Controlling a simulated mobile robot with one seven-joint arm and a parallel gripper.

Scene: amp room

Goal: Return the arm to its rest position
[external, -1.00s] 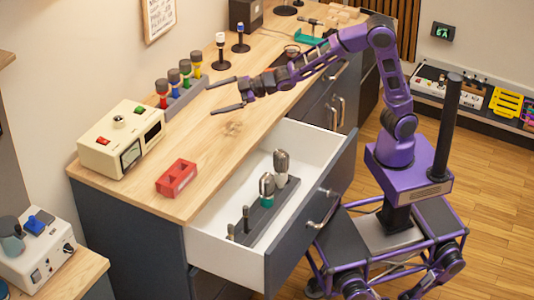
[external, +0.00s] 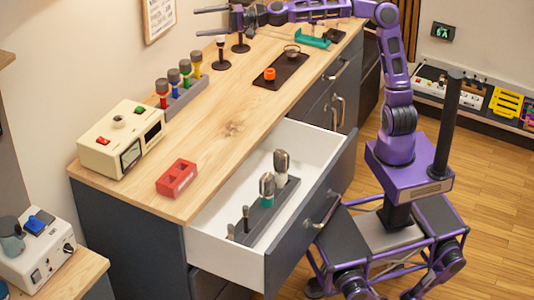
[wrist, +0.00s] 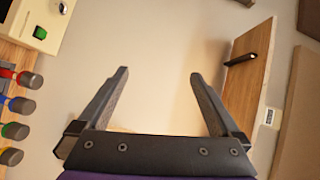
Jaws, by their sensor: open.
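My purple arm (external: 395,70) is raised over the far part of the wooden counter. My gripper (external: 200,22) is held high near the wall, pointing left, with its two dark fingers apart and nothing between them. In the wrist view my gripper (wrist: 158,80) is also open and empty, facing the pale wall. The open drawer (external: 215,258) in front of the arm holds several microphones in a dark holder (external: 268,212).
A red block (external: 177,178) and a cream device (external: 118,140) stand on the counter. Several coloured-collar microphones sit in a grey rack (external: 188,100). A dark tray (external: 290,72) bears an orange piece (external: 269,74). A framed sign (external: 158,16) hangs on the wall. The middle counter is clear.

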